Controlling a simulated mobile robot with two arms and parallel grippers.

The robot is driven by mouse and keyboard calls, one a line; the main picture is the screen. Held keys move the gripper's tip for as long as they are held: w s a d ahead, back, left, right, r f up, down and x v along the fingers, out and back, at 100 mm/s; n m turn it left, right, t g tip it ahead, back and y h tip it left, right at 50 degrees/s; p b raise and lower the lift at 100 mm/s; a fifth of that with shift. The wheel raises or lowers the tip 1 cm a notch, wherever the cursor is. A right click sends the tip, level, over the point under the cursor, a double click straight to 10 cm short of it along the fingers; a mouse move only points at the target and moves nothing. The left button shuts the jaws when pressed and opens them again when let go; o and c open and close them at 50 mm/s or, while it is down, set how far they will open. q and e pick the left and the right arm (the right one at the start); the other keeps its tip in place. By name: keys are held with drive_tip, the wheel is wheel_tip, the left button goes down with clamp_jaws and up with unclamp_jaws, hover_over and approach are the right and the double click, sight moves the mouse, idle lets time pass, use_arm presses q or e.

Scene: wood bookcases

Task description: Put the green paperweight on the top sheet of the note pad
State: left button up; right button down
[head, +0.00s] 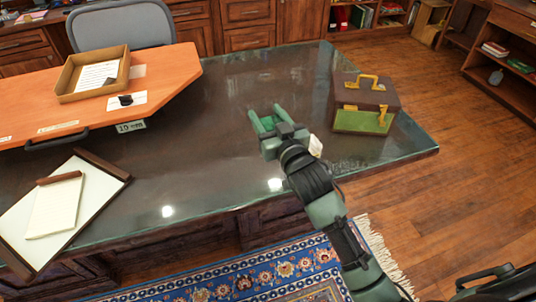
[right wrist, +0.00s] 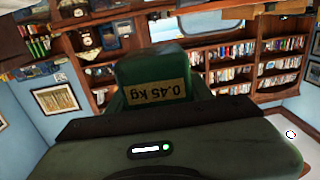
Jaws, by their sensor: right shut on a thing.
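The green paperweight (right wrist: 150,70), a block with a tan label reading "0.45 kg", fills the middle of the right wrist view. My right gripper (head: 268,121) is shut on it, out over the dark glassy desk top, left of a brown case. In the head view I cannot clearly tell the paperweight from the green gripper fingers. The note pad (head: 55,208), with pale yellow sheets and a brown top binding, lies on a white, brown-edged desk pad (head: 96,190) at the lower left. My right gripper is well to the right of the note pad. My left gripper is not in view.
The brown case (head: 355,94) with yellow fittings stands on the desk at the right. An orange board (head: 175,72) at the back left bears a shallow tray (head: 66,97). The desk top (head: 180,170) between my gripper and the note pad is clear.

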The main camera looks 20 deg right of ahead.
wheel_tip(320, 180, down, 12)
drive_tip(key=shift+f+b, duration=0.25)
drive_tip(key=shift+b, duration=0.15)
drive_tip(key=shift+f, duration=0.15)
drive_tip(key=c, duration=0.6)
unclamp_jaws()
drive_tip(key=shift+f, duration=0.1)
